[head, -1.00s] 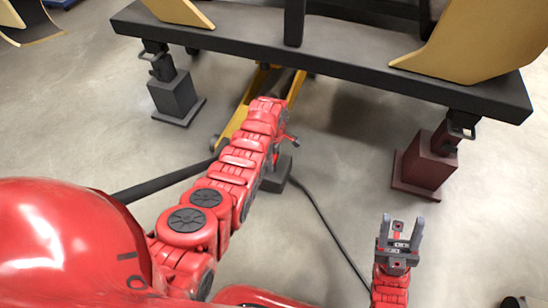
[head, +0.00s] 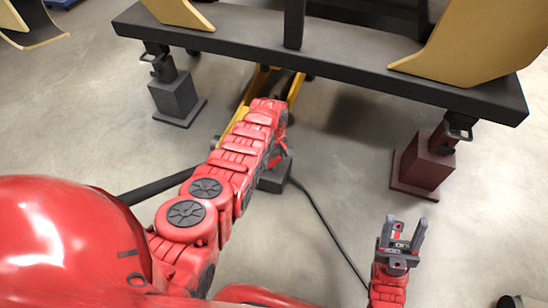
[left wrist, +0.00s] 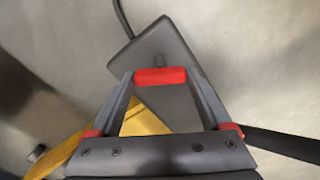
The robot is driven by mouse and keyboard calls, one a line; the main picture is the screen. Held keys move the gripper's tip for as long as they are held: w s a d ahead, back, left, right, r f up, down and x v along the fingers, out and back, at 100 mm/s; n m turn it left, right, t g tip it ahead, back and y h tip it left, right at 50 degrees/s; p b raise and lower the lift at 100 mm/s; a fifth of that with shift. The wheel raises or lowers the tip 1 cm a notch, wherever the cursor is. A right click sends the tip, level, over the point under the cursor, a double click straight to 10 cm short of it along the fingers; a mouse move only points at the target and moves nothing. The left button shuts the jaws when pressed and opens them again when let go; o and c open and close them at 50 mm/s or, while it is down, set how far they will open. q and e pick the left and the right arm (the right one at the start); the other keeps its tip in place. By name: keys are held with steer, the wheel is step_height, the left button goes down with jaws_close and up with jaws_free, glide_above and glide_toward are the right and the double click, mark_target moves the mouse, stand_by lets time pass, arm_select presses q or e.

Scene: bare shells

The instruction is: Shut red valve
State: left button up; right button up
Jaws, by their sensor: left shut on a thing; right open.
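In the left wrist view, my left gripper (left wrist: 160,78) is shut on the red valve (left wrist: 160,74), a short red bar that spans the space between its two fingertips. The valve is over a dark grey box (left wrist: 165,48). In the head view my own left arm hides most of the valve and gripper; part of the grey box (head: 274,177) shows beside the arm. My right gripper (head: 403,236) is open and empty at the lower right, well apart from the valve.
A yellow jack (head: 296,88) reaches under a long dark beam (head: 330,66). The beam rests on a grey stand (head: 176,97) at left and a dark red stand (head: 425,162) at right. A black hose (head: 325,225) crosses the floor between my arms.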

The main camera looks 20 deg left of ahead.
arm_select(q)
steer(key=m, duration=0.6)
steer(key=shift+m, duration=0.3)
steer(key=m, duration=0.5)
steer(key=shift+m, duration=0.4)
steer(key=o, duration=1.2)
